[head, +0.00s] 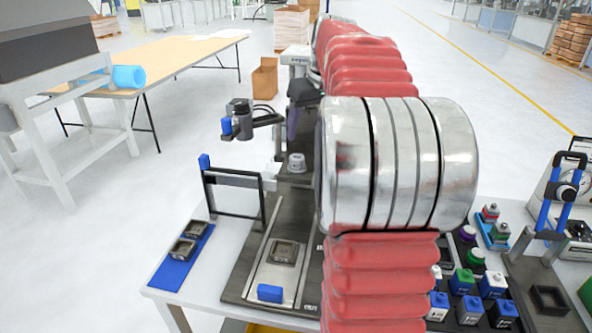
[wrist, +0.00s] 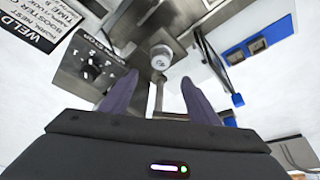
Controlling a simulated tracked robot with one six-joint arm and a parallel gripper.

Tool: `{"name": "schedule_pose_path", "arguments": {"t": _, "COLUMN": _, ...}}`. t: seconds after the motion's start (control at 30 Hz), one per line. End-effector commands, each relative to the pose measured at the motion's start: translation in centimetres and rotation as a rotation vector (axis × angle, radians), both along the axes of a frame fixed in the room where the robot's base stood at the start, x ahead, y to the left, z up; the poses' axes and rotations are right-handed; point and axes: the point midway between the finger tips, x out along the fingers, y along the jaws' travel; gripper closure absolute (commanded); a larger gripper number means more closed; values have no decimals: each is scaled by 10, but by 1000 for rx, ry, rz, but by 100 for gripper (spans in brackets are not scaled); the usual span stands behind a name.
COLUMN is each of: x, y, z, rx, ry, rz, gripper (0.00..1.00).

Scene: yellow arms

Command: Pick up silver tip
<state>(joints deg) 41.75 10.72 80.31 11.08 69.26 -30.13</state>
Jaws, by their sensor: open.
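A small round silver-grey tip (head: 296,162) stands upright on a dark fixture at the middle of the bench in the head view. In the wrist view the tip (wrist: 161,62) lies ahead, roughly centred between the fingertips of my gripper (wrist: 160,79). The two purple-grey fingers are spread apart with nothing between them, and the tip does not appear to be gripped. In the head view my red arm with its silver joint hides most of the gripper; a dark purple finger shows just above the tip.
A dark fixture plate (head: 262,258) carries a blue block (head: 270,293). A blue tray (head: 183,257) with dark square parts lies at left. Several coloured blocks and a blue-handled press (head: 560,205) stand at right.

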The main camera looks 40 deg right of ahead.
Motion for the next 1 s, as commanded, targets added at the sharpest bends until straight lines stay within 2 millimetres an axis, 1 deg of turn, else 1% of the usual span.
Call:
{"name": "schedule_pose_path", "arguments": {"t": 0.4, "x": 23, "y": -5, "z": -57, "rx": 2, "ry": 2, "rz": 2, "gripper": 44}}
{"name": "schedule_pose_path", "arguments": {"t": 0.5, "x": 27, "y": -6, "z": -68, "rx": 1, "ry": 1, "rz": 0, "gripper": 44}}
{"name": "schedule_pose_path", "arguments": {"t": 0.6, "x": 29, "y": -6, "z": -73, "rx": 1, "ry": 1, "rz": 0, "gripper": 44}}
{"name": "schedule_pose_path", "arguments": {"t": 0.9, "x": 29, "y": -7, "z": -73, "rx": 0, "ry": 0, "rz": 0, "gripper": 44}}
{"name": "schedule_pose_path", "arguments": {"t": 1.0, "x": 30, "y": -7, "z": -77, "rx": 0, "ry": 1, "rz": 0, "gripper": 44}}
